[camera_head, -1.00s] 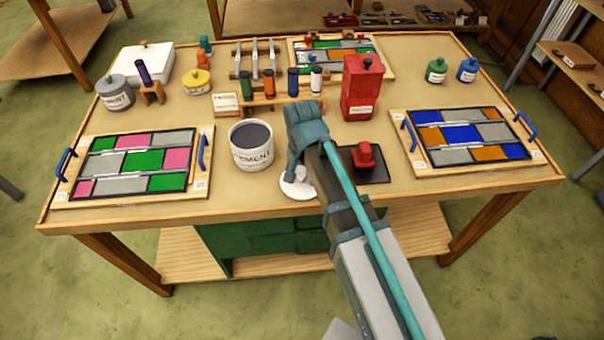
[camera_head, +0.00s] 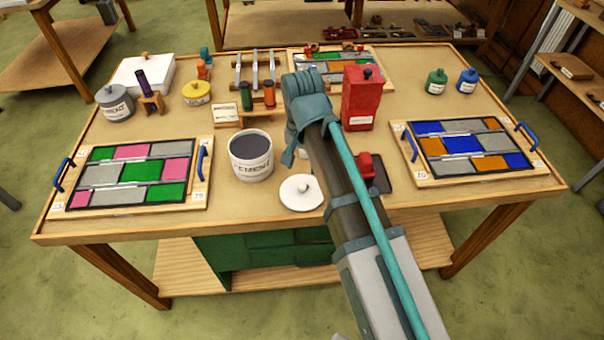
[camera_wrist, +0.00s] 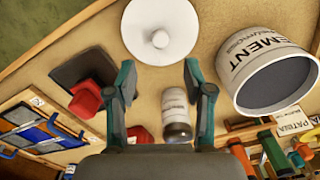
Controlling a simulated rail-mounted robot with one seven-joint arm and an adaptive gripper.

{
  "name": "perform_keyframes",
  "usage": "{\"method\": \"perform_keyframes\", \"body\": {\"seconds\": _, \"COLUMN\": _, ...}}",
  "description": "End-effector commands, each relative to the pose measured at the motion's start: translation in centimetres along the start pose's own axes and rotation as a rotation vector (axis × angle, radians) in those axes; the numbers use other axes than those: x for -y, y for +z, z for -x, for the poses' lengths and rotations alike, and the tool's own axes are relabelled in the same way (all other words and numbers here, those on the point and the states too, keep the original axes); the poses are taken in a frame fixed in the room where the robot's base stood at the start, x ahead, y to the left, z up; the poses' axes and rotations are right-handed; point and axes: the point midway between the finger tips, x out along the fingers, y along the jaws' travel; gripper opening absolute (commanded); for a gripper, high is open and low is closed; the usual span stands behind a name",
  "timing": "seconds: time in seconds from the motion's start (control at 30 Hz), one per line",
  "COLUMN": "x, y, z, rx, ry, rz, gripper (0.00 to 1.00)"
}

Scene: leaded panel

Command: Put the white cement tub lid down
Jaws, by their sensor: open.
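The white cement tub lid (camera_head: 301,193), a round disc with a small knob, lies knob-up on the table near the front edge. It also shows in the wrist view (camera_wrist: 160,30), apart from my fingers. The open white cement tub (camera_head: 251,156) stands just behind and left of it, full of dark grey stuff; the wrist view shows it at the right (camera_wrist: 262,70). My gripper (camera_wrist: 160,88) is open, with nothing between its fingertips. In the head view my wrist and arm are right of and behind the lid and hide most of the fingers.
A white bottle with a dark cap (camera_wrist: 176,115) stands below the fingers in the wrist view. A red-handled block on a dark pad (camera_head: 381,177) is right of my arm. A tall red container (camera_head: 361,97) stands behind. Panel boards lie left (camera_head: 62,206) and right (camera_head: 402,146).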

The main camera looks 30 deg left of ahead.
Motion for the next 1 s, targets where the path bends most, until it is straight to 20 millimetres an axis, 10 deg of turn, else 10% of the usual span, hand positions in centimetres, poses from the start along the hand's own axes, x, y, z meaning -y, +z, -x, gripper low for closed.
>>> {"method": "perform_keyframes", "body": {"seconds": 0.77, "x": -0.1, "y": 0.0, "z": 2.4, "rx": 0.001, "ry": 0.000, "rz": -0.001, "gripper": 0.52}}
{"method": "perform_keyframes", "body": {"seconds": 1.0, "x": -3.0, "y": 0.8, "z": 0.7, "rx": 0.074, "ry": 0.012, "rz": -0.023, "gripper": 0.52}}
